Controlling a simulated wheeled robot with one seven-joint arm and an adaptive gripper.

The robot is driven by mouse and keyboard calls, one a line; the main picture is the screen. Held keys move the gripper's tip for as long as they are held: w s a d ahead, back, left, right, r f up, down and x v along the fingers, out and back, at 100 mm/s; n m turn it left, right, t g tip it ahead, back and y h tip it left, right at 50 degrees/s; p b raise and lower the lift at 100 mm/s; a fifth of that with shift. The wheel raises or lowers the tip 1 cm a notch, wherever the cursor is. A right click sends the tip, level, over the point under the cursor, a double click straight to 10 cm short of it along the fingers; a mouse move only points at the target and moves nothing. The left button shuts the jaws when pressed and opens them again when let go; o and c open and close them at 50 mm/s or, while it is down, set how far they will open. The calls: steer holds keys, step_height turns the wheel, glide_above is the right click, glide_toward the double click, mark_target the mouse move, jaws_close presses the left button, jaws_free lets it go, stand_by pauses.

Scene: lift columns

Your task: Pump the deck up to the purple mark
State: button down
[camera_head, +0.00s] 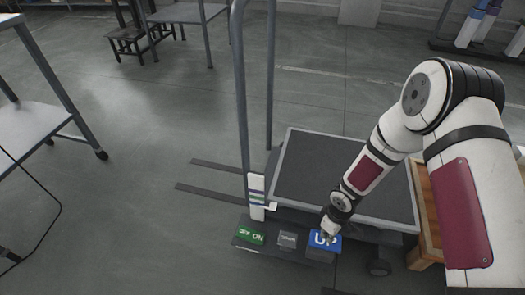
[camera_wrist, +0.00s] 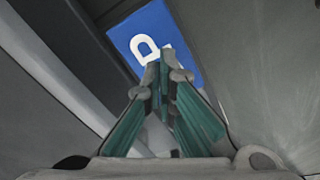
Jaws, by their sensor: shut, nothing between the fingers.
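The deck (camera_head: 312,165), a dark platform with a grey rim, sits low on the lift cart. A white upright scale (camera_head: 257,212) with coloured bands, one looking purple, stands at its left corner. A small white pointer (camera_head: 272,206) shows beside the scale, seemingly below the coloured bands. The blue UP pedal (camera_head: 325,243) is at the front of the cart. My gripper (camera_head: 328,232) is shut and empty, with its tips at the UP pedal; contact is unclear. In the wrist view the green-padded fingers (camera_wrist: 166,68) cover part of the blue pedal (camera_wrist: 138,27).
A green ON pedal (camera_head: 250,235) and a grey pedal (camera_head: 287,240) stand left of the UP pedal. The cart's tall grey handle (camera_head: 240,90) rises behind them. A wooden crate (camera_head: 427,250) is at the right. The floor at left is mostly clear.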

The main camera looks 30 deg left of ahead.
mark_target(325, 240)
steer(key=shift+f+b, duration=1.95)
steer(key=shift+f, duration=1.35)
steer(key=shift+r+p, duration=2.15)
steer(key=shift+r, duration=1.25)
steer(key=shift+f, duration=0.15)
steer(key=shift+f+b, duration=2.05)
steer(key=shift+f, duration=1.2)
steer(key=shift+r+p, duration=2.05)
steer(key=shift+r, duration=1.35)
